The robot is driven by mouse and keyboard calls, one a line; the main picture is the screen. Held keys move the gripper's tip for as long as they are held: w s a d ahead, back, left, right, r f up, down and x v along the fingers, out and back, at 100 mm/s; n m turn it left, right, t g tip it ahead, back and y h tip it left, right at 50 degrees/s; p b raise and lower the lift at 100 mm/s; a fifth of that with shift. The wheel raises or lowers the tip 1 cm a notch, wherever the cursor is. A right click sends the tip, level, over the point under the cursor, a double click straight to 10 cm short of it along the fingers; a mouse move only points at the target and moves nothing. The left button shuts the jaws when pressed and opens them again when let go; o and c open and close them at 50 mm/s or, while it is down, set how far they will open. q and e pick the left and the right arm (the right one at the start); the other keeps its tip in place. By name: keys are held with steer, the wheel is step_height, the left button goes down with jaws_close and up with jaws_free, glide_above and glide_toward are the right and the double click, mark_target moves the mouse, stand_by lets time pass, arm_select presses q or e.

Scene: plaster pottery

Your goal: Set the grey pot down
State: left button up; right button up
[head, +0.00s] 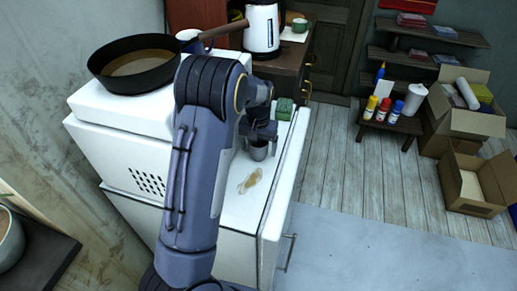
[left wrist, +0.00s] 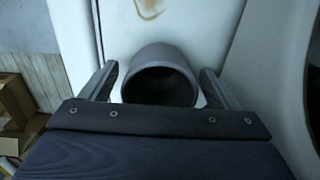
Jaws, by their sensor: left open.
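The small grey pot (head: 258,151) stands upright on the white surface (head: 262,206), beside a brown stain. My left gripper (head: 260,134) is at the pot, reaching over it from behind my arm. In the left wrist view, the grey pot (left wrist: 160,78) sits between the two fingers of my left gripper (left wrist: 160,88), its dark opening facing the camera. The fingers are open, one on each side, and gaps show between them and the pot. My right gripper is in neither view.
A black pan (head: 134,64) rests on the raised white box at left. A green item (head: 284,108) lies just behind the pot. A kettle (head: 262,28) and a green cup (head: 299,25) stand on the brown cabinet. The brown stain (head: 250,180) is in front of the pot.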

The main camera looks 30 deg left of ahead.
arm_select(q)
steer(key=c, duration=1)
steer(key=shift+c, duration=0.3)
steer(key=shift+r, duration=0.15)
